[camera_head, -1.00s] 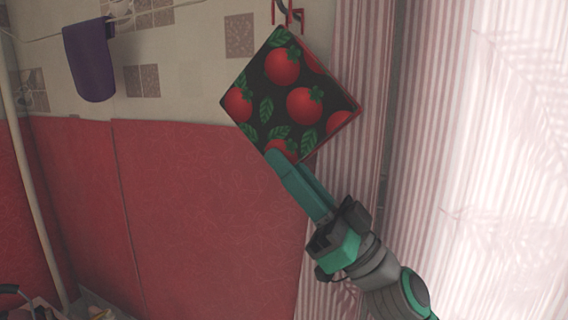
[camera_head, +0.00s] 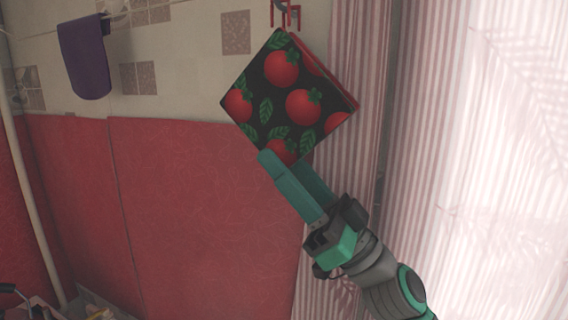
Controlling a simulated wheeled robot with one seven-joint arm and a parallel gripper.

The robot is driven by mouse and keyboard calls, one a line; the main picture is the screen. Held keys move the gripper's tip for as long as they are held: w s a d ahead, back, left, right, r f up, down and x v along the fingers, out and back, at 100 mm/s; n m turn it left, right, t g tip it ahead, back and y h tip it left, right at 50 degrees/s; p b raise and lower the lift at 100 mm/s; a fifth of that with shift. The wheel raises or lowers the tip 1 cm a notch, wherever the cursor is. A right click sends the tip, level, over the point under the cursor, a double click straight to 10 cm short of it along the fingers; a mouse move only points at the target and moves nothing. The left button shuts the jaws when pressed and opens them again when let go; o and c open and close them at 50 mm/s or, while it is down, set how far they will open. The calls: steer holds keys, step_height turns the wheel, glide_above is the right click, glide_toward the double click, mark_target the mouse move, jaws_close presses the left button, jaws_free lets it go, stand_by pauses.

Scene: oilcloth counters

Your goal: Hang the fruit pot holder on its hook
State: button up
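The fruit pot holder (camera_head: 287,97) is a square black cloth with red fruit, green leaves and a red edge. It hangs with one corner up below a red hook rack (camera_head: 285,14) at the top of the wall. Its upper corner meets the rack, but I cannot make out whether a loop is over the hook. My gripper (camera_head: 284,162) is at its lower corner, with its teal fingers spread apart. The near finger overlaps the cloth's lower edge in the picture; I cannot tell whether it touches. The far finger is partly hidden.
A purple cloth (camera_head: 86,58) hangs from a line at the upper left. A pink striped curtain (camera_head: 350,130) is close on the right, beside my arm. A pale pipe (camera_head: 35,205) runs down the left. The red wall (camera_head: 200,220) below is clear.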

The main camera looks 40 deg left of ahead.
steer(key=v, duration=1.1)
